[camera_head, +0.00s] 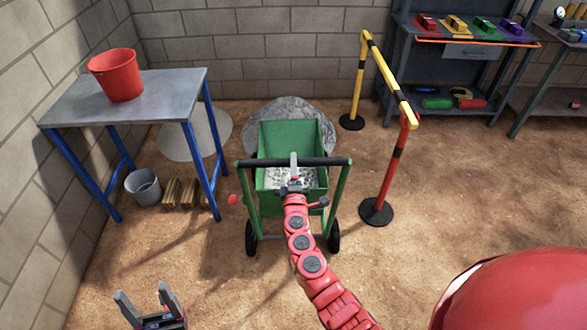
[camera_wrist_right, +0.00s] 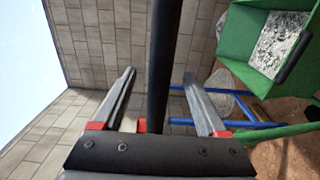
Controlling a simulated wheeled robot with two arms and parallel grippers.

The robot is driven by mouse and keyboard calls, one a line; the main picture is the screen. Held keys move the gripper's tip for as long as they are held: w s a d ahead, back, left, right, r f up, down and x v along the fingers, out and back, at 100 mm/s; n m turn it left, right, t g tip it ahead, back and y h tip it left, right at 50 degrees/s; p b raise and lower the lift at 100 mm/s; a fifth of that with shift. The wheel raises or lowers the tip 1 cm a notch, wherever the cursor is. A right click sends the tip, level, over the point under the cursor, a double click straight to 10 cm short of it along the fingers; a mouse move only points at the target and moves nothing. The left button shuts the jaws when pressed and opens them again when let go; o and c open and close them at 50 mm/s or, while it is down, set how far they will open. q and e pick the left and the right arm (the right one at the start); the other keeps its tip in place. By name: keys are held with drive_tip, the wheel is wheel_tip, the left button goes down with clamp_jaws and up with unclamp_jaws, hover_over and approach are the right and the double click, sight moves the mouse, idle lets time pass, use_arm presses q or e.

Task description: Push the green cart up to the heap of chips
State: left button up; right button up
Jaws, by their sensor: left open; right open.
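The green cart (camera_head: 291,136) stands in the middle of the head view, with grey chips (camera_head: 300,178) in its tray. Its black handle bar (camera_head: 328,161) faces me. The grey heap of chips (camera_head: 262,108) lies at the wall behind the cart, partly hidden by it; I cannot tell whether they touch. My right gripper (camera_head: 293,170) is at the middle of the handle bar. In the right wrist view the bar (camera_wrist_right: 163,60) runs between its open fingers (camera_wrist_right: 162,98), not clamped. My left gripper (camera_head: 147,300) is open and empty at the bottom left, away from the cart.
A table (camera_head: 150,95) with a red bucket (camera_head: 116,75) stands left, with a grey bucket (camera_head: 143,187) and wood blocks (camera_head: 185,192) below. A barrier (camera_head: 388,80) on posts stands close right of the cart. A tool bench (camera_head: 465,60) is at the back right.

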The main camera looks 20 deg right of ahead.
drive_tip(key=shift+x, duration=0.75)
drive_tip(key=shift+w+d+b, duration=0.2)
drive_tip(key=shift+w+b, duration=0.2)
drive_tip(key=shift+w, duration=0.2)
clamp_jaws()
idle(0.4)
